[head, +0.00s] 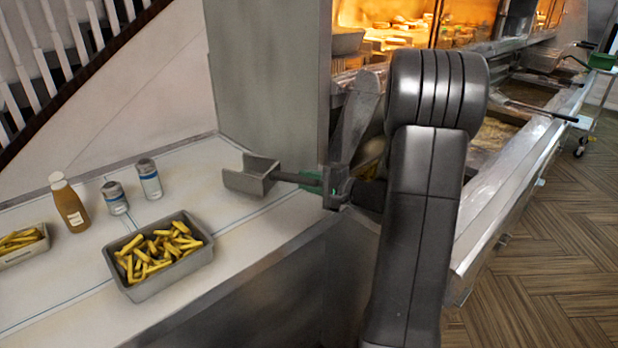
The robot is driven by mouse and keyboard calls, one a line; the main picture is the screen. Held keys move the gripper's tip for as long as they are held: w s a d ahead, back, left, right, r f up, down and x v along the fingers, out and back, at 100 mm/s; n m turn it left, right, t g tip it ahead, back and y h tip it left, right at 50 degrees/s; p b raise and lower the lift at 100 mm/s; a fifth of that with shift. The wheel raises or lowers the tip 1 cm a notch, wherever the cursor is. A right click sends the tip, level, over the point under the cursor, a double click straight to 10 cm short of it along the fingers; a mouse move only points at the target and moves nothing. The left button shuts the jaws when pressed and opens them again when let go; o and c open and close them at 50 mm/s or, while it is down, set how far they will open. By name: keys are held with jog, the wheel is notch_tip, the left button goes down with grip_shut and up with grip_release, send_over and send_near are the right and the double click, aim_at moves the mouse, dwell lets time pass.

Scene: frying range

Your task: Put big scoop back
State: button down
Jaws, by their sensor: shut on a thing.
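The big scoop (250,177) is a grey metal scoop with a short, wide, open tray and a thin handle with a green part. My gripper (335,185) is shut on the scoop's handle end. It holds the scoop out to the left, over or close to the white counter by the grey panel. I cannot tell whether the scoop touches the counter. My arm hides part of the range behind the gripper.
A grey tray of fries (197,262), two shakers (148,180) and a brown bottle (70,205) stand on the white counter (60,305). Another fries tray (20,250) is at the left edge. A tall grey panel (265,80) rises behind the scoop. The frying range (530,150) is at the right.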

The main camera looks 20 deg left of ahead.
jog(key=shift+f, duration=0.85)
jog(key=shift+f+b, duration=0.35)
jog(key=shift+b, duration=0.5)
jog(key=c, duration=1.1)
grip_release()
jog(key=shift+c, duration=0.2)
jog(key=s+d+r+b, duration=0.1)
jog(key=s+d, duration=0.1)
jog(key=d, duration=1.1)
jog(key=shift+d+r+b, duration=0.25)
jog(key=shift+r+b, duration=0.05)
jog(key=shift+r, duration=0.05)
